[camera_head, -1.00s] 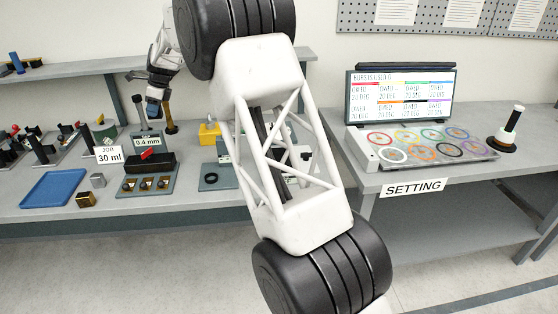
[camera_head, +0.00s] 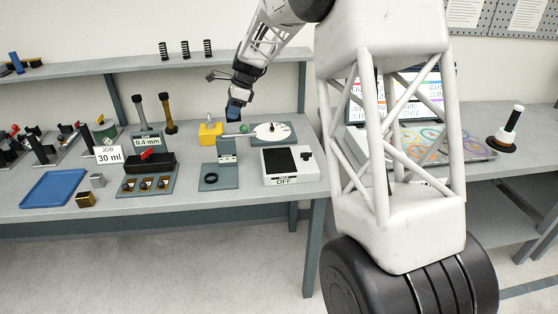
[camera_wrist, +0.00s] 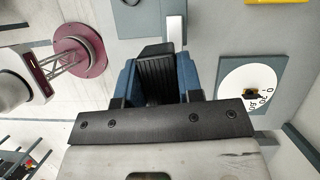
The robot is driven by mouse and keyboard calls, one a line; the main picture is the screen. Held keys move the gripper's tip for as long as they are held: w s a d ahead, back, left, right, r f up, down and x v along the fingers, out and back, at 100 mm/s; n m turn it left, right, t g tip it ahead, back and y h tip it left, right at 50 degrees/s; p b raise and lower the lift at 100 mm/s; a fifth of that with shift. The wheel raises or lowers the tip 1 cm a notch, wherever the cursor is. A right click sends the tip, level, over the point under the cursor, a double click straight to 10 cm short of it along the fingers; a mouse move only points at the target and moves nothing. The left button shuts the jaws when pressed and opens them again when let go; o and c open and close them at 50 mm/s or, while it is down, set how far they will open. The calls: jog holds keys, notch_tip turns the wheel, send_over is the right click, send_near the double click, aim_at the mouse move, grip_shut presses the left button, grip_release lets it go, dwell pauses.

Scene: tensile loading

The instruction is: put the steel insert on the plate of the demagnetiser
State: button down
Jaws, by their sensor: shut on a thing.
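The steel insert (camera_wrist: 155,72) shows in the wrist view as a dark, ribbed block between the blue fingers of my gripper (camera_wrist: 160,85). My gripper is shut on it. In the head view my gripper (camera_head: 236,112) hangs over the back of the bench, just behind the yellow block and the green knob; the insert cannot be made out there. The demagnetiser (camera_head: 290,179) is a white box at the front right of the bench, marked OFF. Its black plate (camera_head: 280,162) is bare. My gripper is behind and left of it, apart from it.
A round white dial (camera_head: 272,131) stands behind the demagnetiser, and a grey stand with a black ring (camera_head: 211,178) to its left.

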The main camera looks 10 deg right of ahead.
jog(key=s+d+f, duration=0.5)
jog(key=s+d, duration=0.2)
jog(key=d, duration=0.1)
jog(key=s+d+f+m, duration=0.1)
jog(key=s+d+f, duration=0.4)
jog(key=s+d, duration=0.3)
jog(key=shift+s+d, duration=0.15)
jog(key=shift+s, duration=0.05)
jog(key=shift+w+f, duration=0.1)
send_over(273, 154)
jog(key=d, duration=0.2)
jog(key=shift+w+a+f, duration=0.1)
jog(key=shift+w+f, duration=0.1)
jog(key=shift+f, duration=0.55)
jog(key=shift+f, duration=0.1)
jog(key=shift+f, duration=1.65)
jog(key=shift+f, duration=0.15)
